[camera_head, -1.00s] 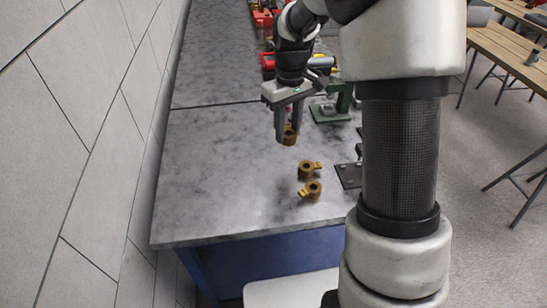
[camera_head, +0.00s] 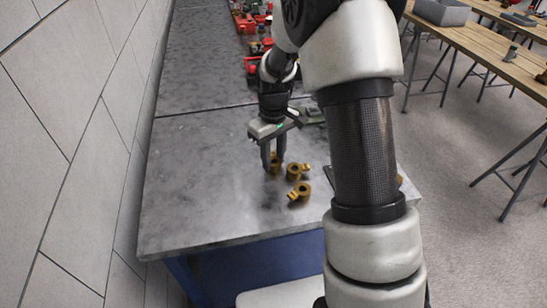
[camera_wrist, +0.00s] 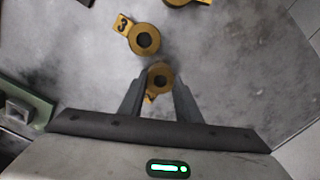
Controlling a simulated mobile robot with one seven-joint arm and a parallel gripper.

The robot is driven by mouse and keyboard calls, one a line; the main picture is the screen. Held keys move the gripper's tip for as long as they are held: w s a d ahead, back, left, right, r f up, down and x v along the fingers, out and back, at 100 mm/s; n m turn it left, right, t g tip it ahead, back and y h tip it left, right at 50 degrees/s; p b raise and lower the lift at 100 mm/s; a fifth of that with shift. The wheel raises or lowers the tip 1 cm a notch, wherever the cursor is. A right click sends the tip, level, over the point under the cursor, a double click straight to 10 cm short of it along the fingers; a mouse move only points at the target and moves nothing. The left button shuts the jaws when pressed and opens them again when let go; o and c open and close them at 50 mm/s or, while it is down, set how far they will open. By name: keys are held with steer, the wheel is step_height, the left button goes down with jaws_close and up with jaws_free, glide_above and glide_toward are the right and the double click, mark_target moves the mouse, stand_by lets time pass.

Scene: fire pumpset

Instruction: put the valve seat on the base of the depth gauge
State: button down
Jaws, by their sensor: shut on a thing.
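My gripper (camera_head: 272,166) is shut on a brass ring-shaped valve seat (camera_head: 276,158) with a small side tab. In the wrist view the held valve seat (camera_wrist: 161,74) sits between the two fingertips, its bore facing the camera and its tab towards the palm. I cannot tell whether it touches the table. Two similar brass rings lie close by: one tabbed ring (camera_head: 294,173) just to the right and another (camera_head: 300,191) nearer the front. In the wrist view one ring's tab bears a 3 (camera_wrist: 123,24). I cannot make out the depth gauge's base for sure.
The grey bench top (camera_head: 190,185) is clear to the left. A green fixture (camera_head: 313,115) stands behind and right of my gripper, also at the left of the wrist view (camera_wrist: 38,107). Red tools (camera_head: 252,68) lie farther back. A wall (camera_head: 60,150) borders the bench's left.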

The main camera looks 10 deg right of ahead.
steer(key=shift+f, duration=0.1)
steer(key=c, duration=1.3)
jaws_free()
